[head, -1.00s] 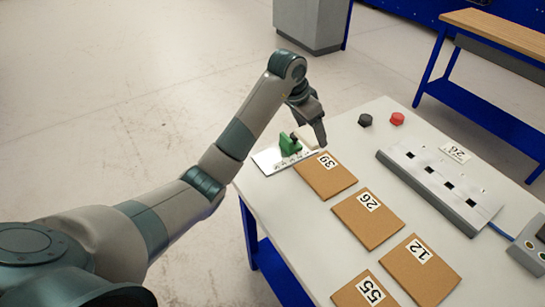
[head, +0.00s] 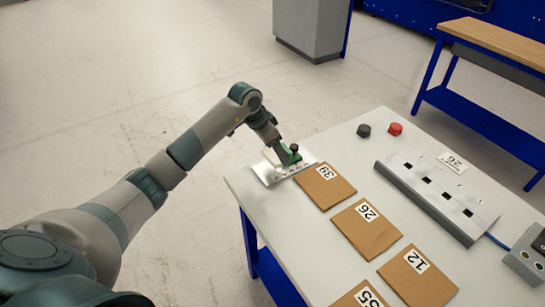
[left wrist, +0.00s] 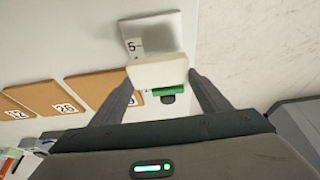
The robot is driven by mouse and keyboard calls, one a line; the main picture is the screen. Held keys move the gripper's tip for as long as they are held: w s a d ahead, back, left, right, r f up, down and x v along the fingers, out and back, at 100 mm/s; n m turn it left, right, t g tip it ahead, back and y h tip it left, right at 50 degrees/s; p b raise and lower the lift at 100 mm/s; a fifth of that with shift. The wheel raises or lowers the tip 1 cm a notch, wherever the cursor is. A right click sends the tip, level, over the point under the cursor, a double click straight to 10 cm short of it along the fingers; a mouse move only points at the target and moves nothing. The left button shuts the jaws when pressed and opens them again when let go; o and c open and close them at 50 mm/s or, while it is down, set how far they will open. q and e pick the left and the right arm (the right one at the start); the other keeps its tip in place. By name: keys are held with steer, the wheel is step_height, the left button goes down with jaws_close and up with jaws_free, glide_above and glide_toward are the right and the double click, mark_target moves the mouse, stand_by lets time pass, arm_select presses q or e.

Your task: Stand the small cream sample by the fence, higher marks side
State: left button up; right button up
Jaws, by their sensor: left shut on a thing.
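My left gripper (head: 282,160) is over the metal plate (head: 268,176) at the table's far left corner. In the left wrist view its fingers (left wrist: 158,80) are shut on the small cream sample (left wrist: 158,72), a pale rounded block. In the head view the sample is mostly hidden by the gripper. The green fence (head: 294,155), with a black knob (head: 294,147), stands on the plate beside the fingers. It also shows just below the sample in the left wrist view (left wrist: 168,92). Part of a printed mark shows on the plate (left wrist: 165,32). I cannot tell whether the sample touches the plate. My right gripper is out of view.
Brown cards numbered 39 (head: 325,188), 26 (head: 366,228), 12 (head: 420,277) and 55 (head: 358,297) lie along the table. A slotted grey block (head: 435,195) is to the right. Black (head: 364,130) and red (head: 395,128) knobs sit at the back.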

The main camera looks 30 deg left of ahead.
arm_select(q)
steer(key=shift+a+f, duration=0.15)
steer(key=shift+a, duration=0.25)
steer(key=shift+f, duration=0.2)
step_height(320, 180, down, 3)
steer(key=shift+r+p, duration=0.2)
steer(key=shift+p, duration=0.5)
steer(key=shift+f, duration=0.55)
steer(key=shift+f, duration=0.15)
steer(key=o, duration=1)
